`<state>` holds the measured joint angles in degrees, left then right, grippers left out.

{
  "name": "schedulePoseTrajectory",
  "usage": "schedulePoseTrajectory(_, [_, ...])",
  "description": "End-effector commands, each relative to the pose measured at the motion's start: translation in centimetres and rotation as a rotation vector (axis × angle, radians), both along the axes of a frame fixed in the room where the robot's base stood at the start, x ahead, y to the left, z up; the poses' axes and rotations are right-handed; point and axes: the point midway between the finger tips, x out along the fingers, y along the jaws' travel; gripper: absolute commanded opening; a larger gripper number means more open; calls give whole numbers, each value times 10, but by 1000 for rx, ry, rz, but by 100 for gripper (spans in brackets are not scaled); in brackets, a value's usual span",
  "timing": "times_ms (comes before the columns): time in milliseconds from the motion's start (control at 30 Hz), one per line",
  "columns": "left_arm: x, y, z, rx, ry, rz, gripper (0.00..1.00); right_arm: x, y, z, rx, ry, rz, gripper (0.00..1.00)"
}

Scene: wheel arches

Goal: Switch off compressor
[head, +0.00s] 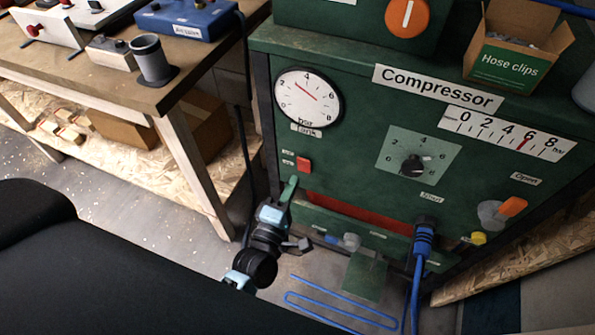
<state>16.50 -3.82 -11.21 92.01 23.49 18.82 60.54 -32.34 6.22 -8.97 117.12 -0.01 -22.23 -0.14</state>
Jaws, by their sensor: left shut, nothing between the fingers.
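The green compressor (350,125) stands at the right, its front panel facing me. A small red switch (303,164) is on the panel below the round gauge, with tiny labels on its left that I cannot read. I cannot tell which way the switch is set. My left gripper (288,189) is shut and empty, just below and left of the red switch. Its narrow green tip points up toward the switch, and a small gap seems to lie between them. My right gripper is not in view.
A round gauge (308,97), a dial (413,165), an orange-handled valve (511,207) and a plugged blue hose (423,243) are on the panel. A box of hose clips (519,50) sits on top. A wooden workbench (90,72) stands left, with floor between.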

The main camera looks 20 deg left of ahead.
Motion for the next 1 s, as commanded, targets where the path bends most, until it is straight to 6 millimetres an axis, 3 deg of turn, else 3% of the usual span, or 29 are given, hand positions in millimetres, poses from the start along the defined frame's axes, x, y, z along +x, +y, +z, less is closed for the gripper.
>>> schedulePoseTrajectory(100, [19,-1,3,-1,-1,0,0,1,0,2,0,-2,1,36])
schedulePoseTrajectory(300, [36,-2,4,-1,0,0,0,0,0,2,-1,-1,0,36])
schedulePoseTrajectory(1000, [44,-2,7,0,0,0,0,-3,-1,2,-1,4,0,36])
